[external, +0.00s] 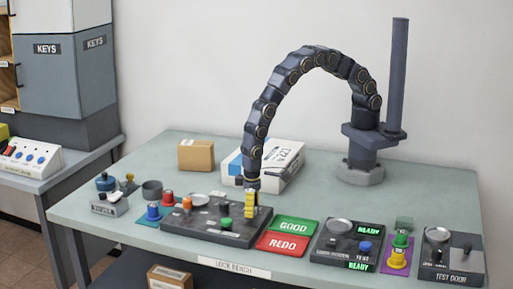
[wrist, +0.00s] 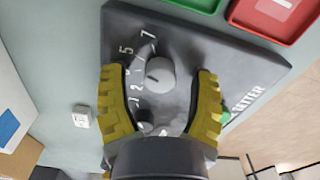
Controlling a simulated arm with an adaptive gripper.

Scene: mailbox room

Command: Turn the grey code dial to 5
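The grey code dial (wrist: 160,74) is a round knob on a dark panel (wrist: 185,30) in the wrist view. A short dark mark on its face points to the left, roughly toward the low numbers. White digits curve around its left side, with 5 and 7 further up; some digits are partly hidden or too small to read. My gripper (wrist: 160,80) is open, its yellow fingers on either side of the dial with visible gaps.
A white box (external: 285,168) stands behind my gripper. The bench behind the panel is partly clear.

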